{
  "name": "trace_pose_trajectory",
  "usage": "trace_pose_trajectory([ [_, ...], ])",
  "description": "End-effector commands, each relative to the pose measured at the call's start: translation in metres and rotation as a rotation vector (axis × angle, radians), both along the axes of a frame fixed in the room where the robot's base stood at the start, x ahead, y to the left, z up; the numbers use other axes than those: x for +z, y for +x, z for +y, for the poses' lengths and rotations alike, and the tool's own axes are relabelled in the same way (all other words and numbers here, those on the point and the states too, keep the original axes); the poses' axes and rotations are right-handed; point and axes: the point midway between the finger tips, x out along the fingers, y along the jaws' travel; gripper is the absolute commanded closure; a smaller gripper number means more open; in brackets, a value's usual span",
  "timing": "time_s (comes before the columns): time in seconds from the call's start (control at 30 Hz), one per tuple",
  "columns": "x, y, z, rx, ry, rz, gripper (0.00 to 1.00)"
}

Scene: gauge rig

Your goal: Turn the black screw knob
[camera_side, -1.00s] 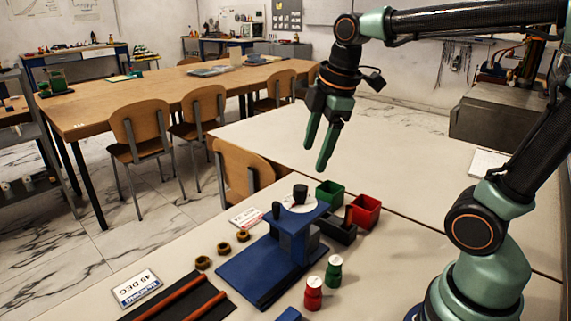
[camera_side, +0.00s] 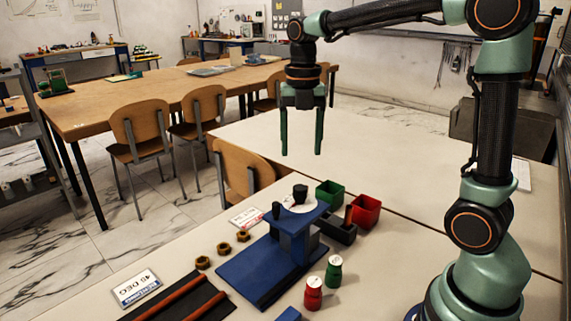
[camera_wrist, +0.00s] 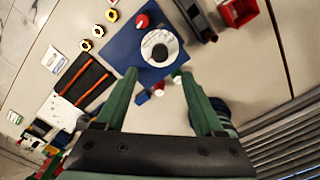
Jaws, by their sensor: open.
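The black knob (camera_side: 300,191) stands on a white dial disc (camera_side: 287,205) on top of the blue rig (camera_side: 251,274). In the wrist view the knob (camera_wrist: 160,52) shows from above, near the middle of the disc (camera_wrist: 147,41). A second short dark post (camera_side: 276,210) stands on the rig's left end in the side view. My gripper (camera_side: 301,154) is open and empty, pointing down, well above the rig and apart from it. In the wrist view the knob lies just beyond the gap between my fingertips (camera_wrist: 155,72).
Green (camera_side: 329,193) and red (camera_side: 363,211) bins stand behind the rig. Red (camera_side: 313,295) and green (camera_side: 333,273) bottles stand in front. Several brass nuts (camera_side: 223,248), a 45 DEG card (camera_side: 136,289) and a dark mat with red rods (camera_side: 180,303) lie left. The table's far part is clear.

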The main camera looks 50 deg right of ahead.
Motion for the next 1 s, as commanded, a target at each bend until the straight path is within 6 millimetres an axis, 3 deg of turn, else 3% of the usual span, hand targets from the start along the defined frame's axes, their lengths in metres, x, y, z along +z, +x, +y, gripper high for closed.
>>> trace_pose_trajectory([
  [0.3, -0.062, -0.001, 0.0, -0.002, 0.001, 0.005, 0.3],
  [0.5, -0.089, -0.001, 0.0, -0.002, 0.001, 0.004, 0.3],
  [0.97, -0.1, 0.0, 0.0, -0.003, -0.001, -0.001, 0.3],
  [1.0, -0.1, 0.0, 0.0, -0.003, -0.001, -0.001, 0.45],
])
